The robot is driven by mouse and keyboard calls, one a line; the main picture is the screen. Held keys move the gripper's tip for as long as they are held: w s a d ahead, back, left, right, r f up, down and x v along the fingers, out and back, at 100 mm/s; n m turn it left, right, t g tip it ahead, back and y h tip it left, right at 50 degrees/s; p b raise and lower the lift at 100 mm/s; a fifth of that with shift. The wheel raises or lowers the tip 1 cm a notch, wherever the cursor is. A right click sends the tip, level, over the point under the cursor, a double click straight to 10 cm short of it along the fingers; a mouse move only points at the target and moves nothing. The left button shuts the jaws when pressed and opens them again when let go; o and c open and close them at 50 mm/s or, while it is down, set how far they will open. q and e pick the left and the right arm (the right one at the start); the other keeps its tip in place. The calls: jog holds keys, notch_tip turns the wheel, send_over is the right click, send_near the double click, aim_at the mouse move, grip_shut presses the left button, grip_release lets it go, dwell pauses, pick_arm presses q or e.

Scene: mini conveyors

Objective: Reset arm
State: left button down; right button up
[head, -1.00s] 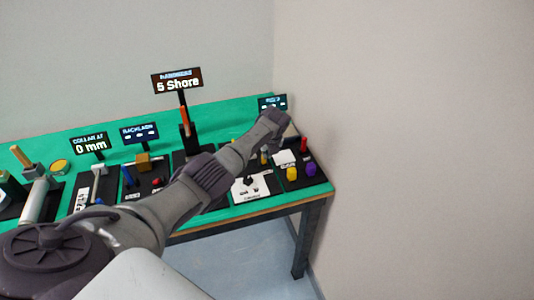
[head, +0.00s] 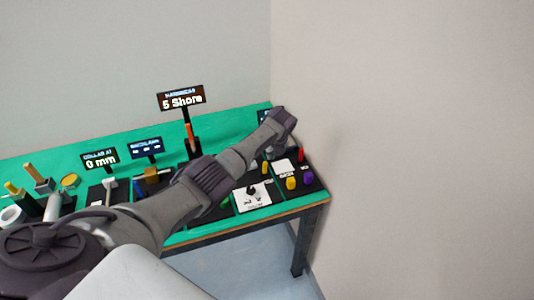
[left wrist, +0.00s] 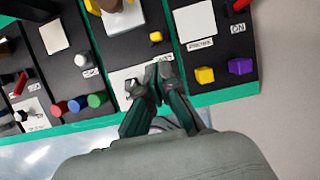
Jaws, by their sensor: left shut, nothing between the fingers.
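My left arm (head: 205,180) reaches from the lower left across the bench in the head view. Its far end is raised near the bench's right end, and I cannot make out the fingers there. In the left wrist view my left gripper (left wrist: 157,84) points at the bench panels with its two dark fingertips together and nothing between them. It is over or beside a white card (left wrist: 119,84) with a small dark lever; I cannot tell whether it touches the lever. My right gripper is in neither view.
The green bench (head: 240,119) carries several black panels. A yellow knob (left wrist: 204,75) and a purple knob (left wrist: 240,66) sit right of the fingers. Red, blue and green buttons (left wrist: 97,100) sit left. The "5 Shore" sign (head: 182,97) stands behind my arm. A wall (head: 420,150) borders the right.

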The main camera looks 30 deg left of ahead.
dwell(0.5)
